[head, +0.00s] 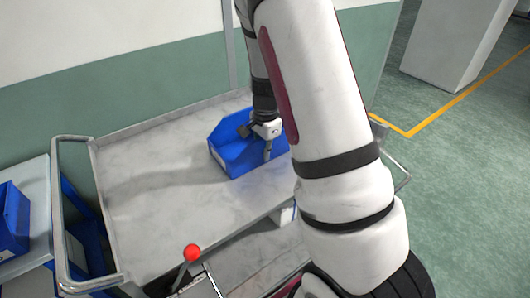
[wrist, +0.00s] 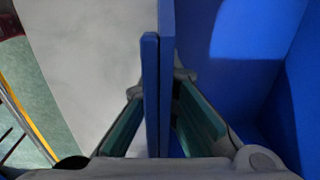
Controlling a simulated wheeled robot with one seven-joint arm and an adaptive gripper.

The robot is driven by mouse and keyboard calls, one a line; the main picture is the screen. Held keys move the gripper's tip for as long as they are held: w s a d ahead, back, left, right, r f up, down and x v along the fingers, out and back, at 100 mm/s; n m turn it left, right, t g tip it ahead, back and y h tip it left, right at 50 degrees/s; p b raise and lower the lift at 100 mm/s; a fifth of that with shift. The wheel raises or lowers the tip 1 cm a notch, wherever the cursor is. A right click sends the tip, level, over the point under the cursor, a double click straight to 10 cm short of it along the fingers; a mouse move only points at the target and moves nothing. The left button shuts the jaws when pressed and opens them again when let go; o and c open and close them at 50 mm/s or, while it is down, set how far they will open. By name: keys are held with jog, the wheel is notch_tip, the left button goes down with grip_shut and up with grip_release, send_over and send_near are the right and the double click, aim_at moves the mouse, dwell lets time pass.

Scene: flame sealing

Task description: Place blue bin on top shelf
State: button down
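A blue bin (head: 232,155) is at the back right of the grey marbled top shelf (head: 150,205) of a cart. It looks upright; whether its base touches the shelf I cannot tell. My gripper (head: 262,140) is over the bin's right part, pointing down, and my arm hides the bin's right end. In the wrist view, the fingers of my gripper (wrist: 158,88) straddle a wall of the blue bin (wrist: 167,50), with a fingertip against each side. The bin's inside shows on the right of that view.
Another blue bin (head: 12,222) sits on a separate pale shelf (head: 38,200) at the far left. A metal handle rail (head: 62,220) borders the cart's left side. A red-knobbed lever (head: 192,252) stands in front. The wall is close behind. The shelf's left half is clear.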

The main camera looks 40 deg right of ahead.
jog(key=c, duration=2.3)
grip_release()
jog(key=shift+f, duration=0.15)
jog(key=o, duration=0.5)
